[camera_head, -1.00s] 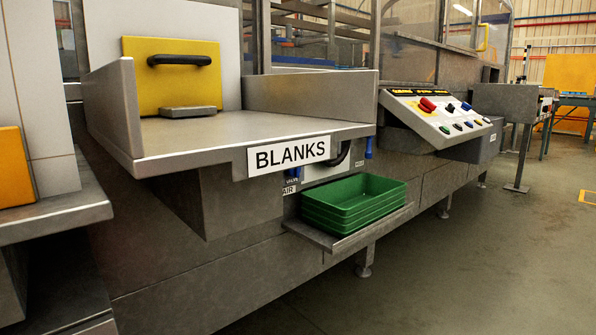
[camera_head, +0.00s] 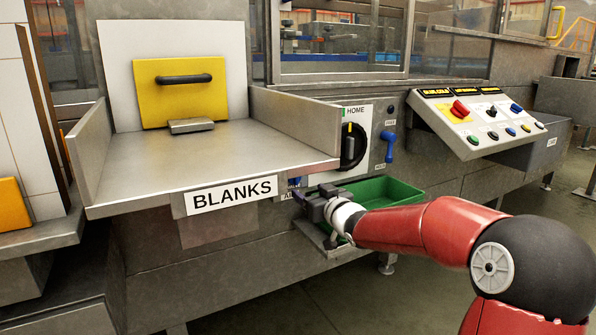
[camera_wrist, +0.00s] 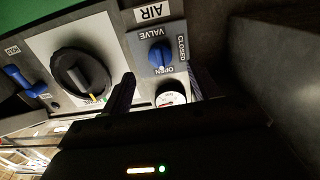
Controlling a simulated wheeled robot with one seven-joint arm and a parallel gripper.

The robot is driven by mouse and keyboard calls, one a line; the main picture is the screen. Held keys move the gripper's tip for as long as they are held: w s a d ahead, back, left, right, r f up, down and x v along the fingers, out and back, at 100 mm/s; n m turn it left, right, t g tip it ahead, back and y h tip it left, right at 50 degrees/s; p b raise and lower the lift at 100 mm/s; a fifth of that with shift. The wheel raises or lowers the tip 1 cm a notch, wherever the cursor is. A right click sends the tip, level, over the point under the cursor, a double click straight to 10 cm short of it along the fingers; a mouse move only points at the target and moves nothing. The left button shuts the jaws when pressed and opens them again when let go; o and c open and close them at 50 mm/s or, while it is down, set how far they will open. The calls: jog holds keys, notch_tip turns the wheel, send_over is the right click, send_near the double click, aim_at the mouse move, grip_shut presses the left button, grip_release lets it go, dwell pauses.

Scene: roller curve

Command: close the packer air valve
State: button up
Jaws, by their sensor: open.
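The air valve is a blue knob (camera_wrist: 160,55) on a grey plate marked AIR, VALVE, OPEN and CLOSED in the wrist view. Its ridge seems to point toward the OPEN mark. In the head view the knob is mostly hidden by the blanks shelf and my gripper. My gripper (camera_head: 309,201) is below the right end of that shelf, near the panel. In the wrist view my gripper (camera_wrist: 162,76) is open, with dark fingers either side of the knob's line. The fingers look short of the knob; I cannot tell contact.
A round gauge (camera_wrist: 171,98) sits beside the knob. A large black rotary switch (camera_head: 353,146) and a blue handle (camera_head: 388,146) are on the panel. The blanks shelf (camera_head: 130,187) overhangs at left. A button console (camera_head: 480,118) is at right.

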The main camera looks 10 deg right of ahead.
aim_at(298, 179)
jog(key=x, duration=0.5)
jog(key=r+x, duration=0.1)
jog(key=x, duration=0.2)
jog(key=shift+d, duration=0.1)
jog(key=shift+c, duration=0.3)
jog(key=c, duration=0.9)
